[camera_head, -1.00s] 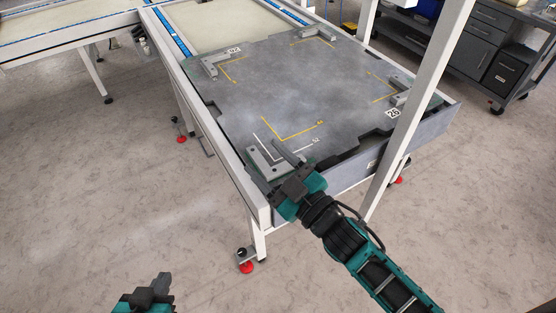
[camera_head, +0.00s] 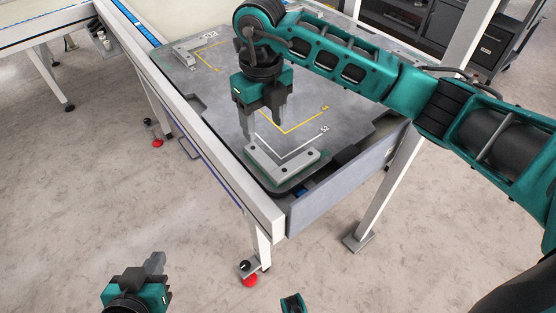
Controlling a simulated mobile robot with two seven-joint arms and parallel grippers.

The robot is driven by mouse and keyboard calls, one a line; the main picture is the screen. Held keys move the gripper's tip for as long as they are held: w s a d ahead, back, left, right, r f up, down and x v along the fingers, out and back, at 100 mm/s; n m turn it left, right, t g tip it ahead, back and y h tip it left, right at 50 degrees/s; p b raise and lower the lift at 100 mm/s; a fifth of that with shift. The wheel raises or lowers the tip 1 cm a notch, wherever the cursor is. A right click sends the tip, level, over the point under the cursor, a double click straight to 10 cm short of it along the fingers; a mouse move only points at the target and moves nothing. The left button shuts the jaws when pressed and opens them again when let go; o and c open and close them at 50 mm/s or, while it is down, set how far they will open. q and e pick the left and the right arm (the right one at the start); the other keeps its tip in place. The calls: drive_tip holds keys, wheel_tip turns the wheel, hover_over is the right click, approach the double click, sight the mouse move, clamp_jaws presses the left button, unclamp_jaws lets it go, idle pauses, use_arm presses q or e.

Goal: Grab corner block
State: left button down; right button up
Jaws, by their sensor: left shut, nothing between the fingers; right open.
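A light grey corner block (camera_head: 284,168) with dark holes lies at the near corner of the grey plate (camera_head: 340,112), beside the white corner line marked 52. My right gripper (camera_head: 264,126) is open and points down, just above and behind the block. Its fingers overlap the block's back edge in the picture; I cannot tell whether they touch it. Nothing shows between them. My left gripper (camera_head: 156,262) is shut and empty, low at the bottom left, well away from the table. Another grey corner block (camera_head: 186,54) sits at the plate's far left corner.
The white table frame (camera_head: 215,150) runs along the plate's left side. A white upright post (camera_head: 398,165) stands at the right. A dark grey cabinet (camera_head: 480,40) is at the back right. My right arm covers much of the plate's far right.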

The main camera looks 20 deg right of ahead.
drive_tip(key=b, duration=0.1)
hover_over(269, 164)
drive_tip(key=f, duration=0.7)
drive_tip(key=shift+w+a+f, duration=0.1)
drive_tip(key=shift+a+f, duration=0.05)
drive_tip(key=shift+a, duration=0.05)
wheel_tip(269, 164, down, 5)
drive_tip(key=shift+d+f+b, duration=0.1)
drive_tip(key=shift+f+b, duration=0.05)
drive_tip(key=shift+b, duration=0.85)
drive_tip(key=c, duration=0.4)
clamp_jaws()
